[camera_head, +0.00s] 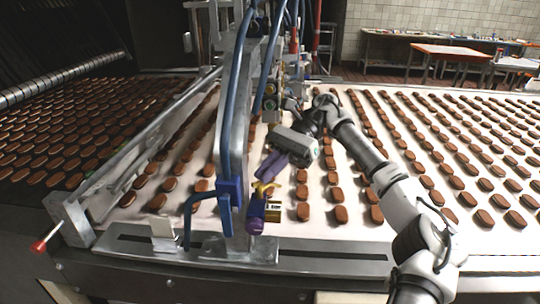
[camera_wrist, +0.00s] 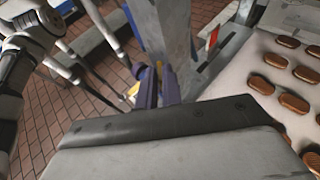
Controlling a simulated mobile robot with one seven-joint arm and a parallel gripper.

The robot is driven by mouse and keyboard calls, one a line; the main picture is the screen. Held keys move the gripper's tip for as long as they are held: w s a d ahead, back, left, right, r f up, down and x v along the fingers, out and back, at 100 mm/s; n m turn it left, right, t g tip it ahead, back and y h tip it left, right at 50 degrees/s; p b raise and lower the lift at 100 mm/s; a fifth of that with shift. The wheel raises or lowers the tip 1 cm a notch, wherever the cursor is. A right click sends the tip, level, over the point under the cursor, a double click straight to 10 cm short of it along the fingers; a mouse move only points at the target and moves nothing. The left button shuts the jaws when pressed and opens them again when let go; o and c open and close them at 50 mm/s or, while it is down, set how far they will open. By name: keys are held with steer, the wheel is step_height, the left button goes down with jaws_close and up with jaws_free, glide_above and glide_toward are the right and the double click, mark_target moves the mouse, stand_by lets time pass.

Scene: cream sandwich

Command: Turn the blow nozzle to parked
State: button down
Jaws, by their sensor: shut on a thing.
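My gripper (camera_head: 264,178) has purple fingers and reaches down-left to the foot of the metal post at the belt's near edge. The fingers hide most of the grip, and I cannot read the nozzle's setting.
The metal post (camera_head: 238,120) carries blue hoses and a blue clamp (camera_head: 229,193) just left of my gripper. Rows of brown biscuits cover the white belt (camera_head: 330,240) on both sides. A red-knobbed lever (camera_head: 39,246) sticks out at the left. Tables stand far back right.

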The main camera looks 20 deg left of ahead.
steer(key=p, duration=0.1)
steer(key=n+h+p, duration=0.1)
steer(key=p, duration=0.1)
steer(key=shift+a+r, duration=0.2)
steer(key=shift+r, duration=0.05)
steer(key=shift+f+h+p, duration=0.15)
steer(key=shift+h+p, duration=0.35)
steer(key=shift+p, duration=0.05)
steer(key=shift+f+n+g+p, duration=0.25)
steer(key=shift+n+g+p, duration=0.15)
steer(key=c, duration=1.6)
jaws_free()
steer(key=shift+o, duration=0.2)
steer(key=shift+w+a+r, duration=0.1)
steer(key=shift+r, duration=0.15)
